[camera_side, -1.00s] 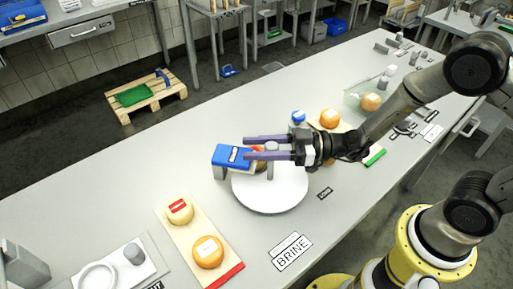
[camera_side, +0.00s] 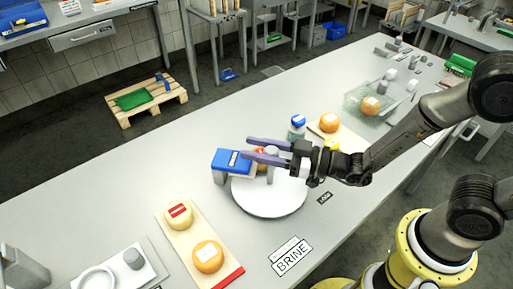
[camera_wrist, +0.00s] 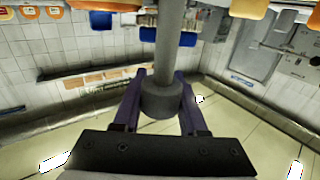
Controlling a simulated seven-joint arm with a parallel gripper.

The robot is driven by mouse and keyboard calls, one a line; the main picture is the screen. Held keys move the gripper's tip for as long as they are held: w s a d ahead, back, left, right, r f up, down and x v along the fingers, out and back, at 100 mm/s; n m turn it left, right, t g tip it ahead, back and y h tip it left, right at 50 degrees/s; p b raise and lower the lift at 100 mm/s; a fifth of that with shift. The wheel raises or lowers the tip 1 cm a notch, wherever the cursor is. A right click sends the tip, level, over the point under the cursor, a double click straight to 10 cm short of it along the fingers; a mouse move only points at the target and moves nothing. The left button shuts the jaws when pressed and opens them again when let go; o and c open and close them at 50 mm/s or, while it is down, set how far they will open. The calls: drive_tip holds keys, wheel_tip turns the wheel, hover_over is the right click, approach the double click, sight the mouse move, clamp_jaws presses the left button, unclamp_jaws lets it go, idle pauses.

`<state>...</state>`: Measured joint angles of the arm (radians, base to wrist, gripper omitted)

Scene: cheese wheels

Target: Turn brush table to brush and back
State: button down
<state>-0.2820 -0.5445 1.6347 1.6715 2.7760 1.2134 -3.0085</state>
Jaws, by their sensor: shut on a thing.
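The brush table is a round white turntable (camera_side: 268,198) on the bench. A blue brush block (camera_side: 231,161) stands on grey supports at its far left edge. A cheese wheel (camera_side: 260,154) with a red mark sits on the turntable beside the block, mostly hidden by my fingers. A grey upright peg (camera_side: 272,158) rises from the turntable. My gripper (camera_side: 255,150) reaches in from the right with its purple fingers around the peg. In the wrist view, the grey post (camera_wrist: 162,98) stands between the two fingers, which are shut on it.
A board (camera_side: 180,240) with two cheese wheels lies front left. A blue-capped bottle (camera_side: 298,128), another cheese (camera_side: 329,122) on a board and a clear tray (camera_side: 355,98) stand behind my gripper. A BRINE label (camera_side: 290,257) lies near the front edge.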

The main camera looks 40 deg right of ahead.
idle(0.4)
drive_tip(key=shift+c, duration=2.2)
unclamp_jaws()
drive_tip(key=v, duration=1.3)
drive_tip(key=shift+s+d, duration=0.2)
drive_tip(key=shift+s, duration=0.2)
